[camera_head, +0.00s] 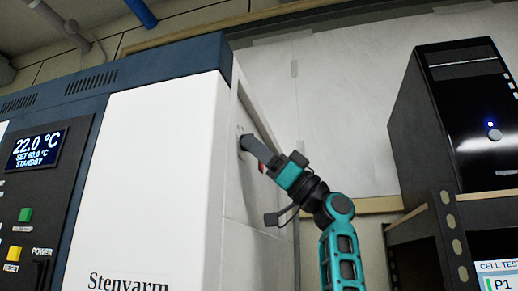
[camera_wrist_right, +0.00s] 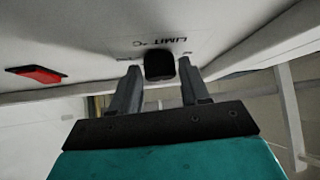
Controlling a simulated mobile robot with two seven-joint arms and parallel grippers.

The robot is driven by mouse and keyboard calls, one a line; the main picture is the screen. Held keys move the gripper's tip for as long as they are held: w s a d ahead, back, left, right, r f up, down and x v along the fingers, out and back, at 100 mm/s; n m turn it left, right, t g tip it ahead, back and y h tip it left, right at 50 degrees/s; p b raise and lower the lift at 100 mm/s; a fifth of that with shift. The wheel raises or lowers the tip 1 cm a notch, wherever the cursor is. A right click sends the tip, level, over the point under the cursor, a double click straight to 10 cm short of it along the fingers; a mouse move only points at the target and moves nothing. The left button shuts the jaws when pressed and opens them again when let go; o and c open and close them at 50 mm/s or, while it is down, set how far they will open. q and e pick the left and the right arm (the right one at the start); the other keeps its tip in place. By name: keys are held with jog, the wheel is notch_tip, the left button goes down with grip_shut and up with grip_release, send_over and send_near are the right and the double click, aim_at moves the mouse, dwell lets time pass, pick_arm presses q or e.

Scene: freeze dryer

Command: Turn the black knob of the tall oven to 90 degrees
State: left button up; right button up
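The tall oven (camera_head: 155,165) fills the left of the head view, with a dark blue top and a white front and side. In the right wrist view the black knob (camera_wrist_right: 159,66) sits on the white side panel, beside the lettering "LIMIT °C". My right gripper (camera_head: 248,143) reaches to the oven's side from the right. In the wrist view its two fingers stand open on either side of the knob, with narrow gaps visible; contact is not clear. The knob is hidden behind the gripper in the head view. My left gripper is not in view.
A red part (camera_wrist_right: 38,74) sits on the same panel, left of the knob in the wrist view. The oven display (camera_head: 37,149) reads 22.0 °C, set 60.0 °C, standby. A black computer tower (camera_head: 455,125) stands on a dark shelf to the right.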

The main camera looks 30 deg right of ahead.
jog(key=shift+o, duration=1.4)
jog(key=b+v, duration=0.4)
jog(key=v, duration=0.9)
